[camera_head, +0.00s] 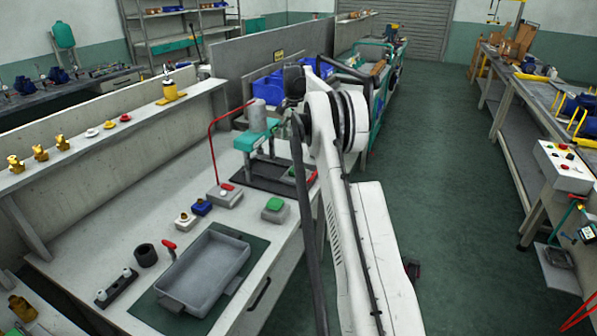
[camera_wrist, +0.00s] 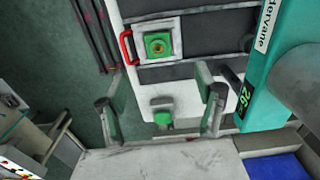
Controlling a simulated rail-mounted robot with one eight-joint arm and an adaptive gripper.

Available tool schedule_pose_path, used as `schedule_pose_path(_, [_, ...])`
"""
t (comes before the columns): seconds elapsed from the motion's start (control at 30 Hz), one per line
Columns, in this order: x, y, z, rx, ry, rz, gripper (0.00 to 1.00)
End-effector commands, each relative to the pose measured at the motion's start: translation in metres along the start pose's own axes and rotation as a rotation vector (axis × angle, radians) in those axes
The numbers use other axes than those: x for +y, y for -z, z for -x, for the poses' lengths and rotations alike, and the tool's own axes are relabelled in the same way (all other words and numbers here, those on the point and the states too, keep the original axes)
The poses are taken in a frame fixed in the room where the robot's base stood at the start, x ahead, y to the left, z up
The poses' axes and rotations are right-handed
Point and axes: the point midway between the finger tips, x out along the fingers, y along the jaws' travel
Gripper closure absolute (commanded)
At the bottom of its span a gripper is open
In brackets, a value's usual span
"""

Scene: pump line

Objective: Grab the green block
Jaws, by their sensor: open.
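In the wrist view, a green square block (camera_wrist: 157,45) with a brass-coloured round centre sits in a pale square holder between dark strips. A smaller green part (camera_wrist: 163,118) on a grey piece lies lower, between the fingers as seen in the picture. In the head view, a green-topped grey block (camera_head: 274,205) stands on the bench; I cannot tell how it matches the wrist view. My gripper (camera_wrist: 160,110) is open, its fingers apart and nothing visibly held. The green square lies above the fingertips in the picture. In the head view my arm hides the gripper.
A red handle (camera_wrist: 126,47) stands beside the holder. A teal machine (camera_wrist: 268,70) rises close on the right of the wrist view.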

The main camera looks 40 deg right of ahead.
Motion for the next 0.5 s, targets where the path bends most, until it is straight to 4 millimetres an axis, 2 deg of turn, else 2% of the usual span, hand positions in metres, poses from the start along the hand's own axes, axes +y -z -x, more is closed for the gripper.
schedule_pose_path(0.1, [0.005, 0.008, -0.009, -0.008, -0.005, -0.017, 0.33])
schedule_pose_path(0.27, [0.006, 0.009, -0.026, -0.01, -0.006, -0.021, 0.33])
schedule_pose_path(0.5, [0.006, 0.008, -0.068, -0.01, -0.006, -0.02, 0.33])
